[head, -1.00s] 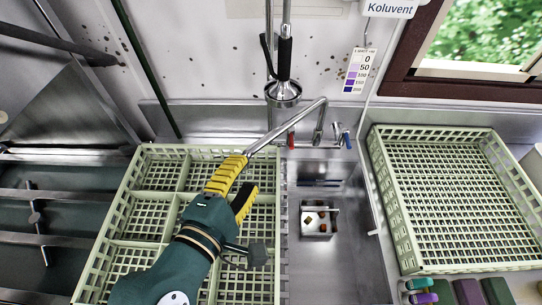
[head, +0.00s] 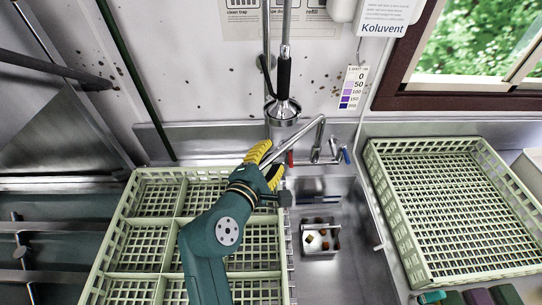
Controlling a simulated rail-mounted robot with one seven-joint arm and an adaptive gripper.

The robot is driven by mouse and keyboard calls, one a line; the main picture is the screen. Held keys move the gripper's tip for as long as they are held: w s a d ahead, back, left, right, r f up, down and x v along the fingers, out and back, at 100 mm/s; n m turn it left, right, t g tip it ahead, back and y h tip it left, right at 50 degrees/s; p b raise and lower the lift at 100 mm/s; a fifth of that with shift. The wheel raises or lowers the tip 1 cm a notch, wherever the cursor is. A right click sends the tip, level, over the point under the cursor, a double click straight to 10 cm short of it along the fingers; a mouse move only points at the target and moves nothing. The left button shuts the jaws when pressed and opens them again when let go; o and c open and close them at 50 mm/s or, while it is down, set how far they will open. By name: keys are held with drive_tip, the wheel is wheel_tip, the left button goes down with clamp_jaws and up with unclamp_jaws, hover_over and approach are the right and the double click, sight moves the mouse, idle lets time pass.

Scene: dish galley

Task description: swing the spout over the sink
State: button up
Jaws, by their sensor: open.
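The metal spout (head: 298,138) rises behind the sink, bends at the top and slopes down to the left. Its free end points over the right edge of the left dish rack, left of the sink (head: 350,275). My gripper (head: 267,164), with yellow fingers, is open at the spout's free end. One finger shows on the upper left and one on the lower right, with the spout's end appearing between them. I cannot tell whether they touch it. The spout's tip is partly hidden by the gripper.
The left green rack (head: 151,172) lies under my arm; another rack (head: 377,190) stands right of the sink. A hanging spray head (head: 283,109) is close behind the spout. Red (head: 290,158) and blue (head: 347,156) tap handles flank its base. A strainer (head: 320,252) sits in the sink.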

drive_tip(key=shift+w, duration=0.1)
clamp_jaws()
drive_tip(key=shift+d, duration=0.1)
idle(0.4)
